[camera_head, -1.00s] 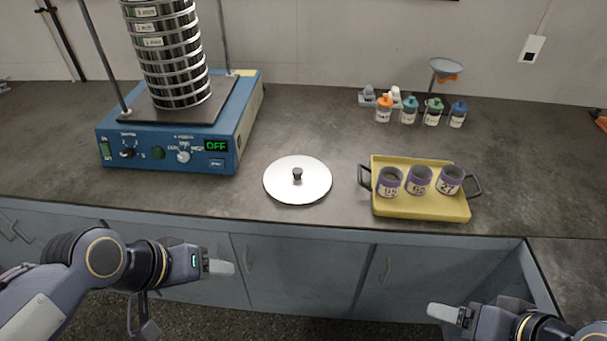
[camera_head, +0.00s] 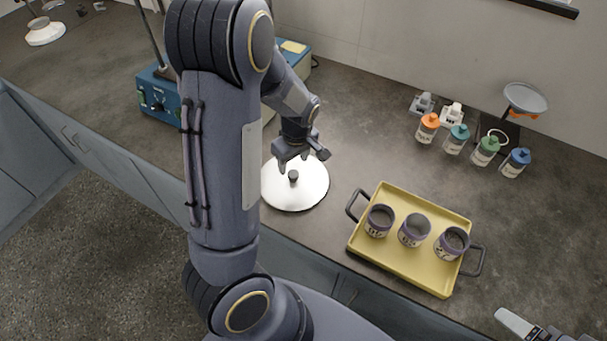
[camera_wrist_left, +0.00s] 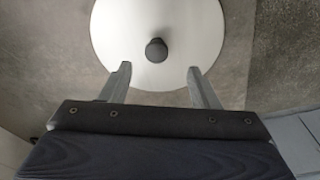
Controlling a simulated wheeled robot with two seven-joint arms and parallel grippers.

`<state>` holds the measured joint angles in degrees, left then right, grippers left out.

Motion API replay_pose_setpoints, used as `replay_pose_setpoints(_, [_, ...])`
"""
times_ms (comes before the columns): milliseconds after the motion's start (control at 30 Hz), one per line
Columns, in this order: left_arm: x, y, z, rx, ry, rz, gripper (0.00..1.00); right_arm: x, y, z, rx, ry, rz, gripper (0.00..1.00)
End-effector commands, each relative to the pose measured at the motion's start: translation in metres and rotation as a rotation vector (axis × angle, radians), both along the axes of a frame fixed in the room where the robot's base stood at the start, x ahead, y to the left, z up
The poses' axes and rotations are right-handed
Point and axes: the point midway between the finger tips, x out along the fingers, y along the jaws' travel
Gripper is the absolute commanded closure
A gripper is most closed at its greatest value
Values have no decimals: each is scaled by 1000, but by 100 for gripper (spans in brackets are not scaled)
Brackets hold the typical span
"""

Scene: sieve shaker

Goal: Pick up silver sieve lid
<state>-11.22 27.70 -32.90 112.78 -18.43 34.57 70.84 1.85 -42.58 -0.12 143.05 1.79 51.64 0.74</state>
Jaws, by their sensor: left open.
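The silver sieve lid (camera_head: 300,196) is a flat round disc with a dark knob (camera_head: 293,176) at its centre, lying on the counter. It also fills the top of the left wrist view (camera_wrist_left: 190,30), with the knob (camera_wrist_left: 156,50) just beyond the fingertips. My left gripper (camera_head: 297,163) is open above the lid, close to the knob; in the left wrist view its two fingers (camera_wrist_left: 157,70) are apart with nothing between them. My right gripper (camera_head: 513,322) shows only partly at the lower right corner, and its jaw state is unclear.
A yellow tray (camera_head: 403,271) with three labelled jars stands right of the lid. Several capped bottles (camera_head: 455,139) and a grey dish on a stand (camera_head: 525,98) are at the back right. The blue shaker base (camera_head: 158,97) is partly hidden behind my left arm.

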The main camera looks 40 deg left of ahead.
Motion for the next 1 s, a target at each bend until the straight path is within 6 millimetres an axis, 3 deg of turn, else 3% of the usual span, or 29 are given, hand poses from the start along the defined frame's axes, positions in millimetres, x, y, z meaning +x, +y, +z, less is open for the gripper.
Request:
replay_pose_setpoints(400, [6, 7, -55, -2, 3, -2, 45, 0, 0, 11, 0, 0, 0, 21])
replay_pose_setpoints(733, [8, 7, -62, -3, -1, -3, 45, 0, 0, 11, 0, 0, 0, 21])
replay_pose_setpoints(1000, [7, 7, -62, -3, -1, -3, 80, 0, 0, 11, 0, 0, 0, 21])
